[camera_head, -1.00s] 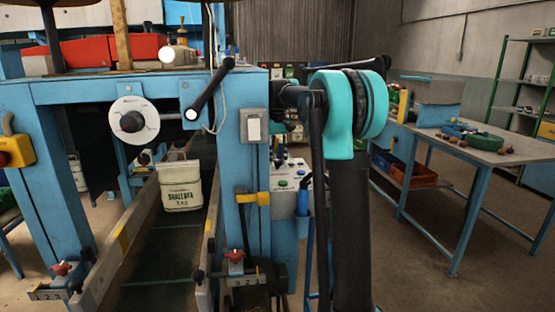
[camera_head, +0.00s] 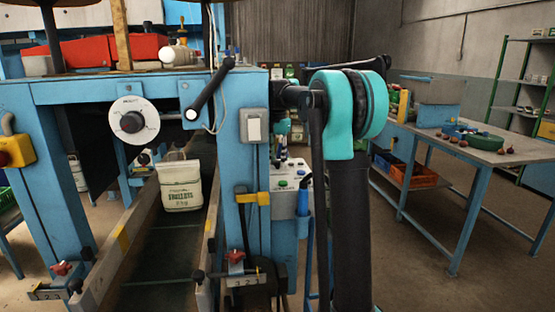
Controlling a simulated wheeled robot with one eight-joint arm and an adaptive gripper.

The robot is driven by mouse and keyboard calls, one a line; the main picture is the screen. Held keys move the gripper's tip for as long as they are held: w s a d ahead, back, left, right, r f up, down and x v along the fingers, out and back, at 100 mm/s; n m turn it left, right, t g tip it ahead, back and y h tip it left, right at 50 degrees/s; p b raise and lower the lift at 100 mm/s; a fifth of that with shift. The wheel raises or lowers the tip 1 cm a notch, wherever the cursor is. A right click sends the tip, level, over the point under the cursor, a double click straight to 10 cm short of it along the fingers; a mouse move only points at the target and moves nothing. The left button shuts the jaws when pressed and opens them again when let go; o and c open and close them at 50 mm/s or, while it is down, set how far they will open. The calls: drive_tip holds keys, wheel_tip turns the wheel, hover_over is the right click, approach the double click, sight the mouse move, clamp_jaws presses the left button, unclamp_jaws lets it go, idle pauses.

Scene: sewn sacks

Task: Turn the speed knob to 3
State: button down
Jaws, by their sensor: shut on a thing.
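My gripper (camera_head: 283,160) shows small and partly hidden behind the blue frame post and my own arm. It points down onto the grey control box (camera_head: 292,203). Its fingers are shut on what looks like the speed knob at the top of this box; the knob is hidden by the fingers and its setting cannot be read. A green button (camera_head: 283,183) and a blue button sit on the box face just in front of the fingers. A large white dial with a black knob (camera_head: 131,122) is on the frame at left, apart from my gripper; its markings are too small to read.
A white shallots sack (camera_head: 181,187) stands upright on the dark conveyor (camera_head: 160,255) between its side rails. A grey switch (camera_head: 253,126) and a black lever (camera_head: 209,92) are on the blue frame. A workbench (camera_head: 490,152) stands at right, with open floor before it.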

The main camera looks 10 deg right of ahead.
sight(278, 161)
drive_tip(key=shift+m, duration=1.2)
drive_tip(key=c, duration=1.2)
unclamp_jaws()
drive_tip(key=shift+r, duration=3.8)
